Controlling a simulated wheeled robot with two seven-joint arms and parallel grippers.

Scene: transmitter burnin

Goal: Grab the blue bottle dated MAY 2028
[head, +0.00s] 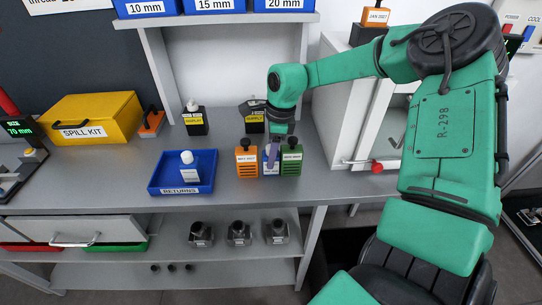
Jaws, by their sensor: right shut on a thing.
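My right gripper (275,142) reaches down from above onto a small purple-blue bottle (270,168) and is shut on it. The bottle stands on the grey bench between an orange bottle (246,160) and a green bottle (291,160), close to both. Its upper part is mostly hidden by the gripper, and its label is too small to read. Another bottle, blue with a white cap and label (188,166), stands in the blue RETURNS tray (165,187) to the left; its date is not legible. My left gripper is out of view.
Two dark bottles with yellow labels, one left (195,120) and one right (252,118), stand behind. A yellow SPILL KIT case (92,112) sits at the back left. A white cabinet with a red knob (376,167) is at right.

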